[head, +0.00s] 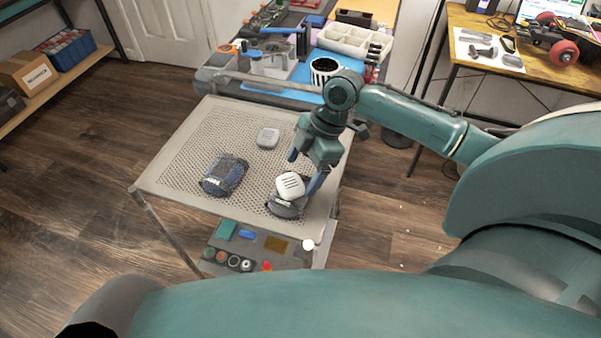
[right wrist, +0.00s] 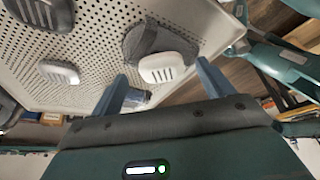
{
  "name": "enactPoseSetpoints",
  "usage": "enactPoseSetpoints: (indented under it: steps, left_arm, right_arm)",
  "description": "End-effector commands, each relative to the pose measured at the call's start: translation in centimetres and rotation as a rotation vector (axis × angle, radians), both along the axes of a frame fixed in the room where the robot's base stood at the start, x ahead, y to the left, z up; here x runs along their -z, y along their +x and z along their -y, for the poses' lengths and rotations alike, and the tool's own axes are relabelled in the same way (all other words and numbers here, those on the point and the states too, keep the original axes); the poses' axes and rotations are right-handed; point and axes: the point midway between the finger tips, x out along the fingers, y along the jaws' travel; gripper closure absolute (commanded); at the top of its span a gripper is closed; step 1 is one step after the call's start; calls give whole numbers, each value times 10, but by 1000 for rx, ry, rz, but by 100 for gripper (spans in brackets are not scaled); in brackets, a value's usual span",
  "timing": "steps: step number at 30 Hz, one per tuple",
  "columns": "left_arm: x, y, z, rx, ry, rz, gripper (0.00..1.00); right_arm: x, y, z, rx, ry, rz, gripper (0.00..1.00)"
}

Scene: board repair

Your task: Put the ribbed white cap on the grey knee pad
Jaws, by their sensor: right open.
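A ribbed white cap (head: 289,186) lies on the grey knee pad (head: 283,209) near the front right of the perforated cart top. In the right wrist view the white cap (right wrist: 168,67) sits over one end of the dark grey pad (right wrist: 150,40). My right gripper (head: 304,172) is open just above the cap, its fingers to either side; I cannot tell whether they touch it. In the right wrist view the open fingers (right wrist: 162,82) show empty space between them, with the cap just beyond. My left gripper is not in view.
A blue knee pad (head: 224,174) lies to the left on the cart top (head: 180,150). A second pale ribbed cap (head: 267,138) lies farther back. A lower shelf holds several small parts. A cluttered blue-matted bench (head: 250,92) stands behind.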

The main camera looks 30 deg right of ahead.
Motion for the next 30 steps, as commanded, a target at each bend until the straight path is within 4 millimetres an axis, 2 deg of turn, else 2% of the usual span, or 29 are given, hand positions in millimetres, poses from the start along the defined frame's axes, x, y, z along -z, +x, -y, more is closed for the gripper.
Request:
enactPoseSetpoints:
  steps: [1,6,12,18,30]
  left_arm:
    - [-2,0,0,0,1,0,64]
    - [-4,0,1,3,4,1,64]
    - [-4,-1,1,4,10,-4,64]
    - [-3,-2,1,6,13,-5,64]
    - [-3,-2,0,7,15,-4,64]
  right_arm:
    - [-12,0,5,-1,-2,3,20]
    - [-47,-2,19,2,-1,4,20]
    - [-78,-4,32,1,-1,2,20]
    - [-91,-5,37,0,0,0,20]
    - [-91,-5,37,0,0,-1,20]
